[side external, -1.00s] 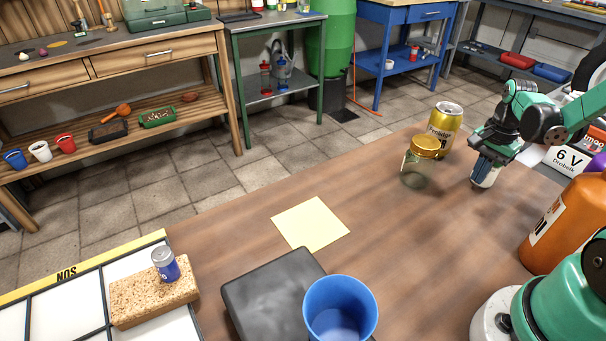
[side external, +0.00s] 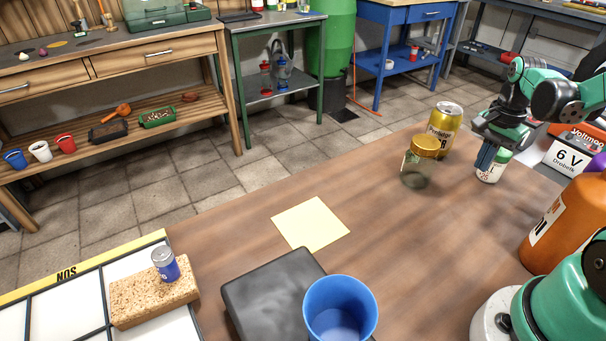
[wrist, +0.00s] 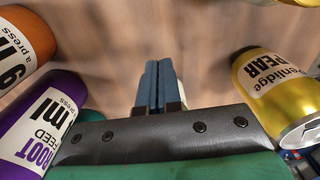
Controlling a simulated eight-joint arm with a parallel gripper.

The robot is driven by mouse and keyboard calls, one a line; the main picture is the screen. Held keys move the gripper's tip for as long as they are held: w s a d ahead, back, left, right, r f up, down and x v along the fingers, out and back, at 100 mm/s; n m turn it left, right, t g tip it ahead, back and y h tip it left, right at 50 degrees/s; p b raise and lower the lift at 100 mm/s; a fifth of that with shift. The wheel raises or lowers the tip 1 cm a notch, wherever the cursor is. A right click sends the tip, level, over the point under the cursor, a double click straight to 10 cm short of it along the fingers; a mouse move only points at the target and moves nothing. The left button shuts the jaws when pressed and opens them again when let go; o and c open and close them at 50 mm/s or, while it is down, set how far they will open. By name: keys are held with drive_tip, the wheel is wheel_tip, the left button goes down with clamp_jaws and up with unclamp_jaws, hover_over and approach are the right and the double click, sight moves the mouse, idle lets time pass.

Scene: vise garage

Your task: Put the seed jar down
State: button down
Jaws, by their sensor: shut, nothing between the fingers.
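A small white jar with a green lid (side external: 493,170) stands upright on the wooden bench. A clear glass jar with a gold lid (side external: 420,165) stands upright to its left; its contents are hard to make out. I cannot tell from labels which is the seed jar. My gripper (side external: 484,160) points down close beside the white jar, covering part of its left side. In the wrist view the blue fingers of my gripper (wrist: 152,70) are together with nothing between them. A sliver of something white shows just right of the fingers there.
A gold can (side external: 445,128) stands behind the glass jar. An orange bottle (side external: 560,225) and a purple bottle (wrist: 40,125) stand on the right. A yellow sheet (side external: 310,224), black block (side external: 270,295) and blue cup (side external: 340,305) are nearer. Bench space around the sheet is clear.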

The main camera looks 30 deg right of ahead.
sight(501, 149)
wheel_tip(501, 149, up, 6)
idle(0.4)
drive_tip(key=c, duration=1.3)
unclamp_jaws()
drive_tip(key=o, duration=1.3)
drive_tip(key=d+f+h, duration=0.1)
drive_tip(key=d, duration=0.1)
drive_tip(key=d+f+n+h, duration=0.1)
drive_tip(key=f, duration=0.1)
drive_tip(key=d+f+h, duration=0.1)
drive_tip(key=d+h, duration=0.1)
drive_tip(key=shift+d+f+t, duration=0.15)
drive_tip(key=shift+d+t, duration=0.15)
drive_tip(key=shift+d, duration=0.05)
drive_tip(key=shift+c, duration=0.2)
drive_tip(key=shift+d+f+n+h, duration=0.1)
drive_tip(key=shift+d+n+h, duration=0.1)
drive_tip(key=shift+n+h, duration=0.1)
drive_tip(key=shift+x, duration=2.8)
